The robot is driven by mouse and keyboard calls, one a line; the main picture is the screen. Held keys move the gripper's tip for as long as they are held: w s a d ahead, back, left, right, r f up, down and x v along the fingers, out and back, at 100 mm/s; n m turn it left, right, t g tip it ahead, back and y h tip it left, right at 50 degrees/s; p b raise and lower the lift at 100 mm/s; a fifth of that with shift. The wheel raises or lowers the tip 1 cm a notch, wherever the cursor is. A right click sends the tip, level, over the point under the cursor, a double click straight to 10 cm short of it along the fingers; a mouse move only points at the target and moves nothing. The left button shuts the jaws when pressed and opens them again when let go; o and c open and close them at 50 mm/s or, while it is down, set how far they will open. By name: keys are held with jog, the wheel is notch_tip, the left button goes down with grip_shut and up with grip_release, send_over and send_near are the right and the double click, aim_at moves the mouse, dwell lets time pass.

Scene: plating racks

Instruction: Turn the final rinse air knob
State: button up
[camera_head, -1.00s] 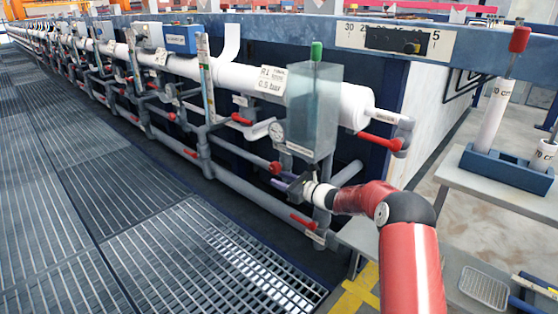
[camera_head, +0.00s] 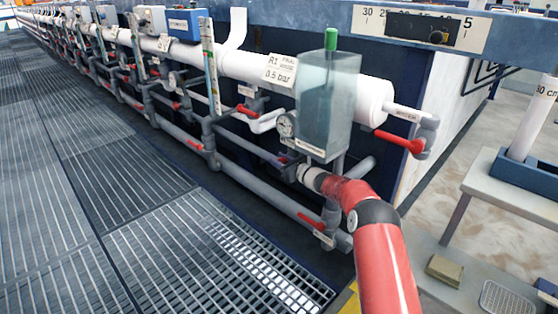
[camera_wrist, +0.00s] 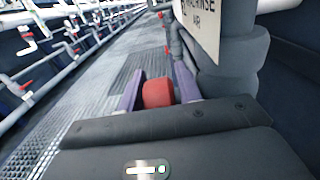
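The red knob (camera_wrist: 158,93) sits between the two purple fingers of my gripper (camera_wrist: 159,80) in the wrist view. The fingers stand apart on either side of it, with narrow gaps showing; I see no clear grip. A white label (camera_wrist: 201,20) reading partly "RINSE AIR" hangs just above and to the right. In the head view my gripper (camera_head: 289,167) is low beside the clear box, largely hidden behind my red arm. A red knob (camera_head: 283,160) shows small at its fingers.
A red lever (camera_head: 398,142) is to the right, another (camera_head: 311,220) below. Grey pipes run along the tank. The grating (camera_head: 190,240) at left is clear.

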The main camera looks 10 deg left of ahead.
jog(key=shift+w+a, duration=0.15)
jog(key=c, duration=0.7)
jog(key=b, duration=0.3)
jog(key=shift+f+t+y+b, duration=0.3)
jog(key=shift+f+y+b, duration=0.1)
jog(key=shift+r+t+y+b, duration=0.2)
jog(key=shift+t+y+b, duration=0.2)
jog(key=shift+b, duration=0.8)
jog(key=shift+r+y+b, duration=0.3)
jog(key=shift+r+b, duration=0.1)
jog(key=o, duration=0.7)
